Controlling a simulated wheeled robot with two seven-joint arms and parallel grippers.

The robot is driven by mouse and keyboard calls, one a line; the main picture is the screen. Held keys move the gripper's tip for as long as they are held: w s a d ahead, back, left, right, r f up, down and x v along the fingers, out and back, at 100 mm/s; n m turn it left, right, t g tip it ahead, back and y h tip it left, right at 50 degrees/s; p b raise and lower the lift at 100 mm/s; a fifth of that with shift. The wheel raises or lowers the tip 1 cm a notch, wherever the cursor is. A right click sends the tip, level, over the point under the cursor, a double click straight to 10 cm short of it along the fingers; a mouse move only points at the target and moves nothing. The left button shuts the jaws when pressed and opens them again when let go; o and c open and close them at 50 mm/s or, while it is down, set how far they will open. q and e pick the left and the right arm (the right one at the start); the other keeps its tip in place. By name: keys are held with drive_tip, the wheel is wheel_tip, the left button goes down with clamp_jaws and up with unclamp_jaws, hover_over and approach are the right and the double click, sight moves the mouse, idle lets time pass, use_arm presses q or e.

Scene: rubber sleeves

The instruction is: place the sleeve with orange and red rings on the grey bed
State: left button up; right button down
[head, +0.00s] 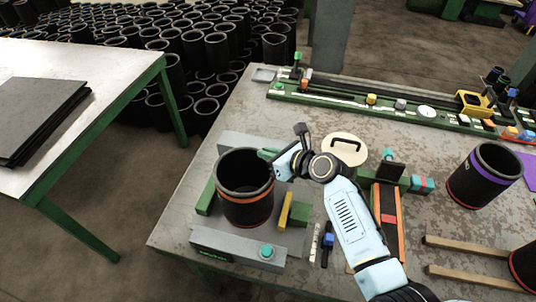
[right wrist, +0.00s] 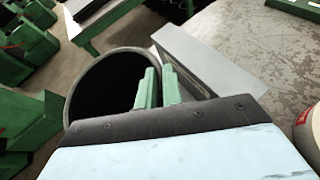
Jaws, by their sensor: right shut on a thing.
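My right gripper (head: 268,155) is shut on the right side of the sleeve's rim. In the right wrist view the green fingers (right wrist: 158,88) are at the edge of the sleeve's dark opening (right wrist: 105,88), beside a grey block of the bed (right wrist: 205,62). My left gripper is not in view.
A green block (head: 206,197) and a yellow block (head: 285,210) flank the sleeve. A purple-ringed sleeve (head: 484,175) stands at the right, near wooden rails (head: 470,247). Many black sleeves stand on the floor behind.

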drive_tip(key=shift+w, duration=0.1)
drive_tip(key=c, duration=1.9)
unclamp_jaws()
drive_tip(key=shift+f, duration=0.1)
drive_tip(key=o, duration=0.4)
drive_tip(key=shift+c, duration=0.2)
drive_tip(key=shift+s+d, duration=0.1)
drive_tip(key=shift+s, duration=0.1)
drive_tip(key=p+v, duration=0.1)
drive_tip(key=v, duration=1.1)
drive_tip(key=shift+p, duration=0.35)
drive_tip(key=shift+w, duration=0.1)
